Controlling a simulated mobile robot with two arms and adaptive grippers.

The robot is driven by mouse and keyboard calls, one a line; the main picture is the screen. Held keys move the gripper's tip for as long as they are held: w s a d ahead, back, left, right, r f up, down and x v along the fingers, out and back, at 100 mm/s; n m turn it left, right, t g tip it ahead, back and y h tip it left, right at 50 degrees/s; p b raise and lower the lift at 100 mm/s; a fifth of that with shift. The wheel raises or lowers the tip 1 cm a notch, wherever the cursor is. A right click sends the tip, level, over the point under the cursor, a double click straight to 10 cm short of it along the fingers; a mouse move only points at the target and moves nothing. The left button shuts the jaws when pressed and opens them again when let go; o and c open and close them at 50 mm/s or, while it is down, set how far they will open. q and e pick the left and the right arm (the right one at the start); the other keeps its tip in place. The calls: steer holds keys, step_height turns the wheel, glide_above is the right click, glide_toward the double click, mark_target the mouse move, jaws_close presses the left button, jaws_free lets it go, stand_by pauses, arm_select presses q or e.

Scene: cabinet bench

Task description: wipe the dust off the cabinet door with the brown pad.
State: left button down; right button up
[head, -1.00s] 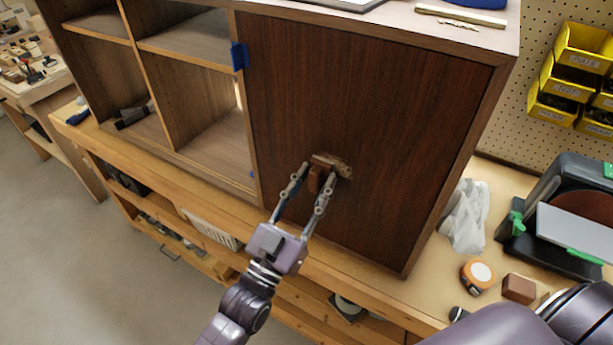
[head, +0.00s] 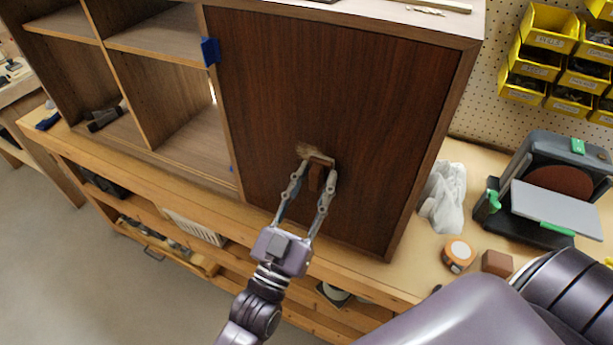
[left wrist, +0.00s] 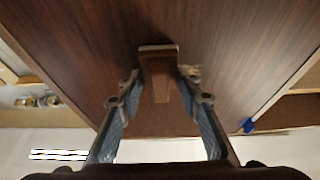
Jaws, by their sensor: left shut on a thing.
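The brown pad (head: 316,178) is between the fingers of my left gripper (head: 318,174), which is shut on it. The pad is at the lower middle of the dark wood cabinet door (head: 340,95) and appears to touch it. A small tan dust patch (head: 310,150) shows on the door just above and left of the pad. In the left wrist view the pad (left wrist: 158,75) stands between the fingertips, and a bit of dust (left wrist: 190,72) shows beside it. Dust behind the pad is hidden. My right gripper is out of view.
Open shelves (head: 160,90) stand left of the door, with blue tape (head: 210,52) at its upper left edge. On the bench at right are a white cloth (head: 442,197), a tape measure (head: 459,253), a brown block (head: 497,263) and a sander (head: 550,195). My right arm fills the lower right.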

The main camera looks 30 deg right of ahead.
arm_select(q)
steer(key=shift+s+d, duration=0.85)
steer(key=shift+s, duration=0.25)
steer(key=shift+s+d, duration=0.85)
steer(key=shift+s, duration=0.2)
steer(key=shift+r+p, duration=0.95)
steer(key=shift+p, duration=0.1)
steer(key=shift+w+a+f, duration=0.1)
steer(key=shift+w+a, duration=1.15)
steer(key=shift+w, duration=0.3)
steer(key=shift+w+a, duration=1.2)
steer(key=shift+w, duration=0.3)
steer(key=shift+w+a+b, duration=0.3)
steer(key=shift+w+a, duration=0.45)
steer(key=shift+w, duration=0.3)
steer(key=shift+w+a+b, duration=0.25)
steer(key=shift+w+a, duration=0.5)
steer(key=shift+w, duration=0.25)
steer(key=shift+w+a+b, duration=0.35)
steer(key=shift+w+a, duration=0.35)
steer(key=shift+w, duration=0.25)
